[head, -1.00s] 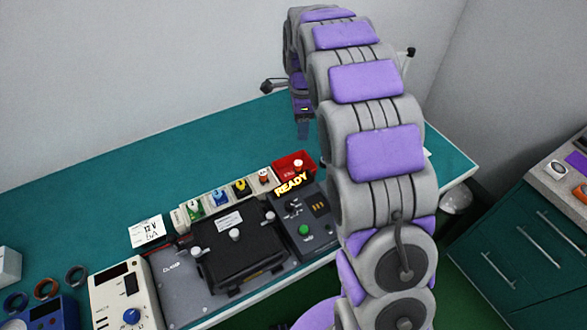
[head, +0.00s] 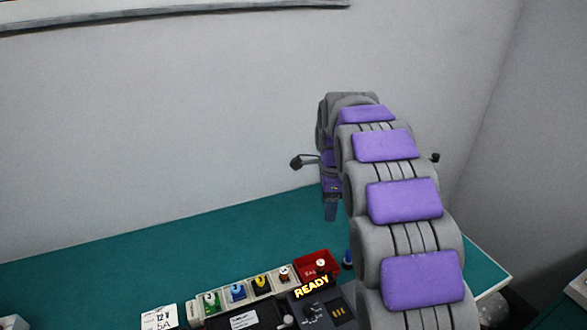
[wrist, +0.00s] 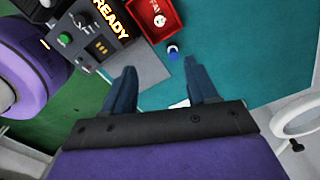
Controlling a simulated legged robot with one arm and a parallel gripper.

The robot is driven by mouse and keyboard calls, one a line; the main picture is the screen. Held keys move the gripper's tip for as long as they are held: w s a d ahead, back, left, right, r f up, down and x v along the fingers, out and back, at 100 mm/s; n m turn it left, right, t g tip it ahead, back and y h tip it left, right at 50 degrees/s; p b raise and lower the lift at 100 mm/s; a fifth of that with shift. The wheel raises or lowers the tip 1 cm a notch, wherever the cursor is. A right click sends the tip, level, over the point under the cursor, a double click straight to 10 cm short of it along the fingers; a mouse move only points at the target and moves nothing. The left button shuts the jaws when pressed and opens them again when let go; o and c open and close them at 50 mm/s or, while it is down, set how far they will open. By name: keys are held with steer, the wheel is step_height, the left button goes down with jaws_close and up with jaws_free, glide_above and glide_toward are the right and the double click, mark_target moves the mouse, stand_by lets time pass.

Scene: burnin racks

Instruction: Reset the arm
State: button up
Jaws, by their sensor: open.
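My arm, grey with purple pads, reaches out over the green bench (head: 110,262) in the head view. My gripper (head: 330,212) hangs at its far end, above the back of the bench. In the wrist view my gripper (wrist: 162,85) shows two dark blue fingers spread apart with nothing between them. The fingers point toward the bench top and the edge of the control box (wrist: 85,35).
The black test box (head: 258,318) carries a lit READY sign (head: 312,287). A row of coloured connectors (head: 236,292), a red bin (head: 318,263) and a small blue item (wrist: 173,51) are near it. A white card (head: 159,316) stands left. The bench's back left is clear.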

steer(key=s+r+n+g, duration=0.1)
steer(key=s+r+n, duration=0.2)
steer(key=s+n, duration=1.3)
steer(key=s+f+n, duration=0.1)
steer(key=s+f, duration=0.1)
steer(key=s, duration=1.1)
steer(key=s+f+n, duration=0.2)
steer(key=s, duration=1.1)
steer(key=shift+s+a+f+g, duration=0.15)
steer(key=shift+a+f+g, duration=0.1)
steer(key=shift+f+g, duration=0.15)
